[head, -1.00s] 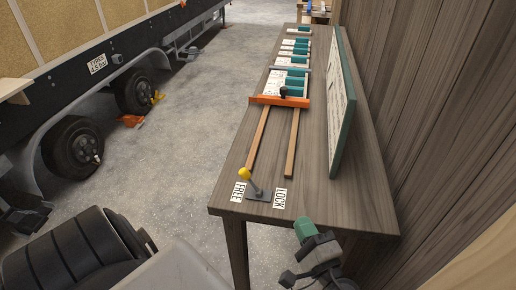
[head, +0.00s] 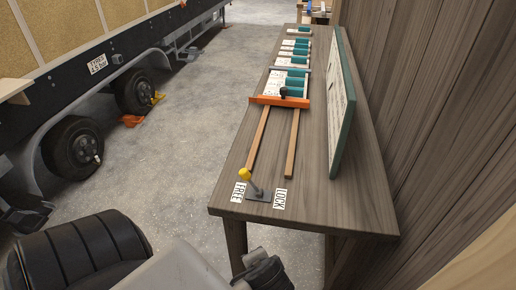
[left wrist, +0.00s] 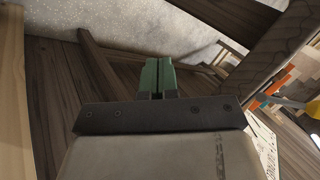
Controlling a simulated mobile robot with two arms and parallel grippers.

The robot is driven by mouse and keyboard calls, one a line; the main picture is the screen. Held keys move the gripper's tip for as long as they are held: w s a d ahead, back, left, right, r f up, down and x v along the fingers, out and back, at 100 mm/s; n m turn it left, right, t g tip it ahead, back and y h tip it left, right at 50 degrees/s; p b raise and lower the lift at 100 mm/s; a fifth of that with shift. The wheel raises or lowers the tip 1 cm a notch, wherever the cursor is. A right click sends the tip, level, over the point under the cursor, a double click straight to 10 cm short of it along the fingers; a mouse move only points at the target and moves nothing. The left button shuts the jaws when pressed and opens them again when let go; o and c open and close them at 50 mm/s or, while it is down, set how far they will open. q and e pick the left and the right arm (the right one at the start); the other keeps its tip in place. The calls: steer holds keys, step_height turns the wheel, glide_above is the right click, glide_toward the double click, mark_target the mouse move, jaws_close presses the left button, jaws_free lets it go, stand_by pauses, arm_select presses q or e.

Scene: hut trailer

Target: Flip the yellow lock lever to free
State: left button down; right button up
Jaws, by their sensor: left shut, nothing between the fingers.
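The lock lever with its yellow knob (head: 244,174) stands on a dark base plate (head: 258,196) at the near end of the bench. In the head view it leans left, toward the FREE label (head: 238,192) and away from the LOCK label (head: 280,199). My left gripper (left wrist: 158,75) shows in the left wrist view with its green fingers together and empty. A yellow piece (left wrist: 313,110), which looks like the knob, is at the right edge there, apart from the fingers. Neither gripper's fingers show in the head view.
The wooden bench (head: 310,205) has legs and a front edge close to me. An orange bar (head: 280,101) lies across two wooden rails behind the lever. A green-edged board (head: 343,110) stands on the right, near the wall. Open floor (head: 190,140) separates bench and trailer.

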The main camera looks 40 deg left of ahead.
arm_select(q)
steer(key=s+d+f+n+h, duration=0.1)
steer(key=s+d+f+h, duration=0.2)
steer(key=f+h, duration=0.2)
steer(key=shift+s+d+f+n+g+h, duration=0.3)
steer(key=shift+s+f+g+h, duration=0.1)
steer(key=shift+f, duration=1.05)
step_height(320, 180, down, 14)
steer(key=s, duration=0.2)
steer(key=s+a+f+g, duration=0.2)
steer(key=s+a+f, duration=0.1)
steer(key=s+f, duration=1.4)
steer(key=shift+f, duration=0.15)
